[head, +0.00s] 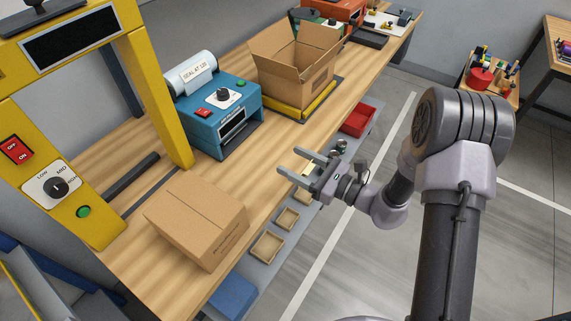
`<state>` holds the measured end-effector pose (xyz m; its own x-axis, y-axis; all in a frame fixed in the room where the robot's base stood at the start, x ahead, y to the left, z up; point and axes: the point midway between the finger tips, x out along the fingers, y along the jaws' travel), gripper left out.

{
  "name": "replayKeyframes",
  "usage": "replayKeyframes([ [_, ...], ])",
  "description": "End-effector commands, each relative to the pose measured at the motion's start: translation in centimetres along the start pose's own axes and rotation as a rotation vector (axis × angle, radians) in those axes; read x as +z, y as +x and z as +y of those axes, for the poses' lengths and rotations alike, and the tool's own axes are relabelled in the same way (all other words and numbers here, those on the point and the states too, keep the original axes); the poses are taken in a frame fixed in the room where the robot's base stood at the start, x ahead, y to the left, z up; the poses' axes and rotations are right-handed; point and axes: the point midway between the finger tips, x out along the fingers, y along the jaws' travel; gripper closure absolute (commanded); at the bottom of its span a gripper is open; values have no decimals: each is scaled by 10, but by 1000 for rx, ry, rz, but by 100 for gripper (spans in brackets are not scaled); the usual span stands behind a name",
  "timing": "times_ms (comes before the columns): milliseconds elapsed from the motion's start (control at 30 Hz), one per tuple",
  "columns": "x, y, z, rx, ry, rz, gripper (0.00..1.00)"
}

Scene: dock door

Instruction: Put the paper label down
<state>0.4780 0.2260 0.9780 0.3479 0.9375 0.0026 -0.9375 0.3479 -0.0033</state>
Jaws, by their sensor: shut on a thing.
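My gripper (289,162) is over the front edge of the workbench, to the right of the blue sealing machine. Its two fingers point left and stand a little apart, shut on a thin thing. A small pale yellow patch (307,168) shows between the fingers; it looks like the paper label, held nearly edge-on, but it is too small to tell its outline.
The workbench (150,172) carries a closed carton (196,222), the blue machine (218,112) with a "SEAL AT 120" sign, and an open carton (297,68). A yellow frame (160,90) stands left. Small trays (268,246) and a red bin (358,120) sit lower, along the front.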

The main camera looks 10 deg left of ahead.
Motion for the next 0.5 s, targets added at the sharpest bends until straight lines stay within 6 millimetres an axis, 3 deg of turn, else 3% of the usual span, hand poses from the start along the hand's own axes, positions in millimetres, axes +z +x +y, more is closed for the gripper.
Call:
replayKeyframes([
  [267,-1,-14,2,-16,4,1,81],
  [367,-2,-33,-10,-84,8,-5,81],
  [500,-3,-86,-33,-260,13,-18,81],
])
